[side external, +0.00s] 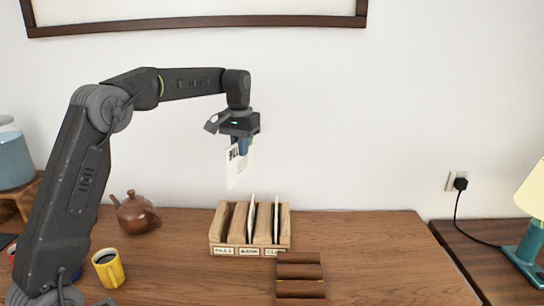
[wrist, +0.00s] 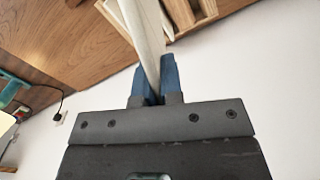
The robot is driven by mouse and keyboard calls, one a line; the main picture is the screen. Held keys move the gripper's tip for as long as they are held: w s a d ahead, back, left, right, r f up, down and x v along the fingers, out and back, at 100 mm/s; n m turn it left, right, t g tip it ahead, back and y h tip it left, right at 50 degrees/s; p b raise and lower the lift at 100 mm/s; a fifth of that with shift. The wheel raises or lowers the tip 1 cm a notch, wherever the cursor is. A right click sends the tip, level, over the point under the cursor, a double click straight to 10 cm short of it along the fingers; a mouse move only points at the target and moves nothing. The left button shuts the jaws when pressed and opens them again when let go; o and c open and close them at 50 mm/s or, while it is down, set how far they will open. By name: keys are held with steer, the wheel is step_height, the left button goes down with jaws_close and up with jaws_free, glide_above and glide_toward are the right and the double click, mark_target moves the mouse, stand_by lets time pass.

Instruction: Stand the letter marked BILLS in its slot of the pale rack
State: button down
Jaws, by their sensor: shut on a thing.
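My gripper (side external: 243,148) is shut on a white letter (side external: 235,168), which hangs upright below the blue fingertips, in the air above the pale rack. Dark print shows near its top, only partly readable. The pale rack (side external: 250,250) stands on the table below, with labelled front tags too small to read surely. Its left slot looks empty; white letters stand in the middle and right slots. In the wrist view the held letter (wrist: 143,28) runs edge-on between the fingers (wrist: 156,88), with part of the pale rack (wrist: 192,20) beyond it.
A dark brown slotted rack (side external: 300,276) stands just in front of the pale rack, to its right. A brown teapot (side external: 134,213) and a yellow mug (side external: 108,268) stand to the left. The table right of the racks is clear. A lamp (side external: 530,220) stands far right.

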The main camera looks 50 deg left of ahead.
steer(key=s+a+n, duration=0.3)
steer(key=a+n, duration=0.1)
steer(key=a, duration=0.2)
step_height(320, 180, down, 14)
steer(key=shift+w+d, duration=0.3)
steer(key=shift+w, duration=0.05)
stand_by(0.4)
steer(key=shift+f, duration=0.15)
stand_by(0.6)
steer(key=shift+f, duration=0.4)
steer(key=shift+f, duration=0.75)
steer(key=shift+f, duration=0.4)
steer(key=shift+f, duration=0.4)
steer(key=shift+f, duration=0.7)
